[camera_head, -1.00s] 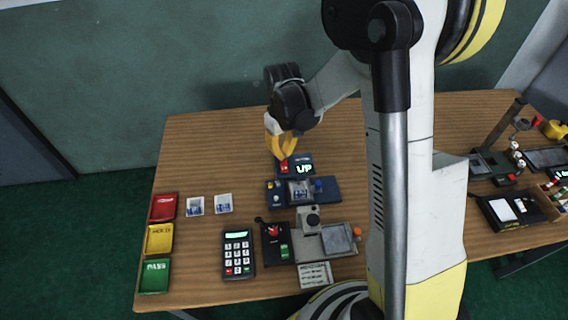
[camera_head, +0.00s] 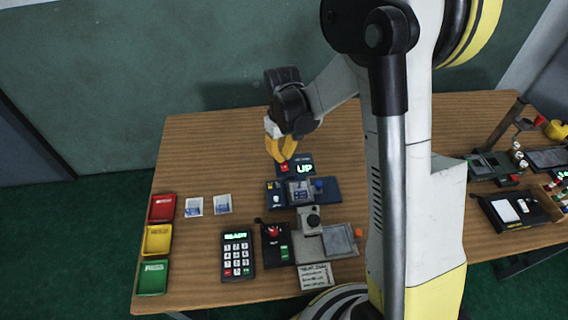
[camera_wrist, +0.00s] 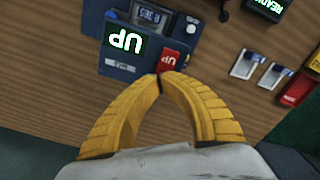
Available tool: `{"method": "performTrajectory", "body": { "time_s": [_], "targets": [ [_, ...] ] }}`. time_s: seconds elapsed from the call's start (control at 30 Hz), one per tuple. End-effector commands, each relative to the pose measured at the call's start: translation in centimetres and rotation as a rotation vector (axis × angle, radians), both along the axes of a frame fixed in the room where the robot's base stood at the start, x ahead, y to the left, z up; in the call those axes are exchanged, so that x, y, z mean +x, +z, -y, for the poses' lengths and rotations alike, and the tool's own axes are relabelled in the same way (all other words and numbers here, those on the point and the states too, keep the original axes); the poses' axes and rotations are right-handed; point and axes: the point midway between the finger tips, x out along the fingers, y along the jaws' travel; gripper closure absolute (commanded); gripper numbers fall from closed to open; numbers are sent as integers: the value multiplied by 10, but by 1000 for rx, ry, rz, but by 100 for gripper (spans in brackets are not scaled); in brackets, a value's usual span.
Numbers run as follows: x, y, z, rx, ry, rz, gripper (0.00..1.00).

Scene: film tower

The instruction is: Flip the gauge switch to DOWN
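The gauge unit (camera_head: 308,172) is a dark blue box near the back of the table. Its lit screen reads UP in green. Its red switch (camera_head: 284,168) sits at the left of that screen. In the wrist view the gauge unit (camera_wrist: 118,66) appears upside down, and the red switch (camera_wrist: 170,58) also reads UP. My gripper (camera_head: 283,160) has yellow fingers pointing down over the switch. In the wrist view my gripper's fingertips (camera_wrist: 162,78) meet at the switch's edge. Nothing shows held between them; whether they touch the switch is unclear.
A second blue unit (camera_head: 330,190) stands just in front of the gauge. A keypad (camera_head: 237,256) reading READY and a black box with a red knob (camera_head: 273,233) are nearer. Red, yellow and green trays (camera_head: 155,240) line the left edge. Bare wood lies left of my gripper.

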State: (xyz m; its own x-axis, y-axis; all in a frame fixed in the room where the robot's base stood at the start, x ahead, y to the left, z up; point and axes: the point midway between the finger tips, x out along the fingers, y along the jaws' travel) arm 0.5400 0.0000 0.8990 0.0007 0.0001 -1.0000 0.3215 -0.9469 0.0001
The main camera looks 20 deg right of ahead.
Motion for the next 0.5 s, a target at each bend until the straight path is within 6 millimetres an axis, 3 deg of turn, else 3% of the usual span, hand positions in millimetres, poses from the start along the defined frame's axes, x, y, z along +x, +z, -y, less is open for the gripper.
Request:
{"method": "performTrajectory", "body": {
  "time_s": [0.23, 0.5],
  "targets": [
    [-1, 3, 0, -1, 0, -2, 100],
    [-1, 26, 0, 0, 0, -1, 100]
  ]
}}
